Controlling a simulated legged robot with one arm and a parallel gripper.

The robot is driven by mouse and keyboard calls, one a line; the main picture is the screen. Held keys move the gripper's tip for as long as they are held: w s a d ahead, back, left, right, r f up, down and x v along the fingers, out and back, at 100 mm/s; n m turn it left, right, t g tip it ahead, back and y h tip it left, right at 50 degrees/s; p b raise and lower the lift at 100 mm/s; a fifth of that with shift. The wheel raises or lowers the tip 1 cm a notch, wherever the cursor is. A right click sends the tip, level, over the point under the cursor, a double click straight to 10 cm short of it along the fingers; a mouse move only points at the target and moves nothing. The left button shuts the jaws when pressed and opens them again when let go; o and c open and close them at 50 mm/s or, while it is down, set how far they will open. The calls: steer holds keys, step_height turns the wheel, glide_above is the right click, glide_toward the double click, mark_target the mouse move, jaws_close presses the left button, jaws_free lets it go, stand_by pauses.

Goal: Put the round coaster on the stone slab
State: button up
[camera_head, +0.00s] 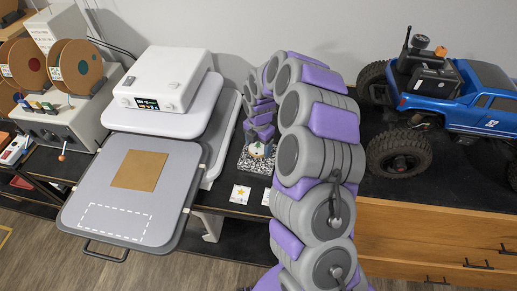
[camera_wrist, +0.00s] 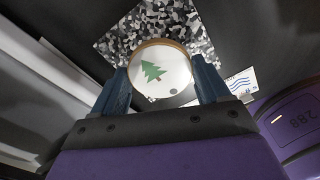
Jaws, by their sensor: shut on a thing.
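The round coaster (camera_wrist: 172,72) is white with a green tree print and a brown rim. My gripper (camera_wrist: 163,78) is shut on the coaster, with one dark finger at each side of it. The speckled black-and-white stone slab (camera_wrist: 187,28) lies beneath and beyond the coaster in the wrist view. In the head view my gripper (camera_head: 260,140) points down over the slab (camera_head: 247,164), and the coaster (camera_head: 257,151) shows between the two. I cannot tell whether the coaster touches the slab.
A card with a star (camera_head: 240,194) and another card (camera_head: 266,197) lie in front of the slab on the black top. A white machine with a grey plate (camera_head: 90,190) stands left. A blue toy truck (camera_head: 470,100) stands right.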

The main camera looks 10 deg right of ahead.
mark_target(259, 147)
steer(key=shift+f, duration=1.3)
steer(key=o, duration=1)
steer(key=shift+f, duration=0.1)
step_height(259, 147, up, 12)
steer(key=shift+r+p, duration=0.15)
steer(key=shift+p, duration=0.25)
